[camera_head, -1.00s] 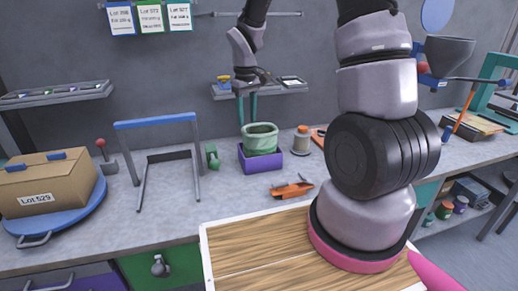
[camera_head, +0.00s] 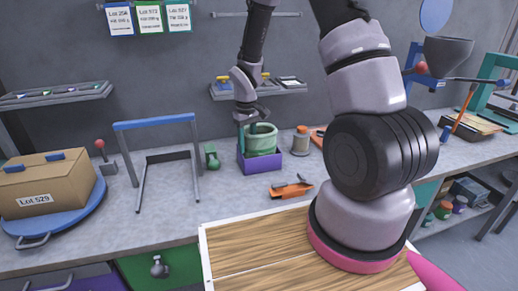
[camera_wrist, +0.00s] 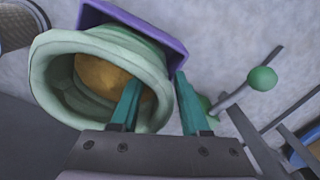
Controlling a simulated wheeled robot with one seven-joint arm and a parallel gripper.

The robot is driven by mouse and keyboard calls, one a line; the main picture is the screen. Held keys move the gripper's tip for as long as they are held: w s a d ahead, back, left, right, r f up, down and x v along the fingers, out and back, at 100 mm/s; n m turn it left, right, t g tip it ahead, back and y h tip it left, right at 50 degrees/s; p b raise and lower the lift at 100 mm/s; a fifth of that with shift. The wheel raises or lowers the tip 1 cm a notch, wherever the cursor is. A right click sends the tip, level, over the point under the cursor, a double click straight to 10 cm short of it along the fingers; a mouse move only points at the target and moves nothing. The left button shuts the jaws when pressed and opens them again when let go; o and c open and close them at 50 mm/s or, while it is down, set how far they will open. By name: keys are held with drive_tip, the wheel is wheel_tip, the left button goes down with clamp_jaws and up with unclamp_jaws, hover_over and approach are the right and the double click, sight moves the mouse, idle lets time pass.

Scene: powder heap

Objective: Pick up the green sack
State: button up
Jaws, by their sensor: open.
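The green sack (camera_head: 263,141) stands upright in a purple box (camera_head: 260,162) on the bench, its rolled mouth facing up. In the wrist view the sack (camera_wrist: 52,72) shows brown-orange powder (camera_wrist: 98,75) inside, and the purple box (camera_wrist: 172,48) shows beside it. My gripper (camera_head: 247,143) is down at the left side of the sack. In the wrist view my gripper (camera_wrist: 157,85) is open, one teal finger over the sack's mouth and the other outside the rim. The sack's wall lies between them. Whether the fingers touch it I cannot tell.
A small green-knobbed part (camera_head: 212,157) and a blue-topped frame (camera_head: 156,122) stand left of the box. A jar (camera_head: 301,141) stands to its right. Orange-handled pliers (camera_head: 291,189) lie in front. A shelf (camera_head: 285,88) is on the wall behind.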

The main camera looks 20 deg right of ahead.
clamp_jaws()
idle(1.3)
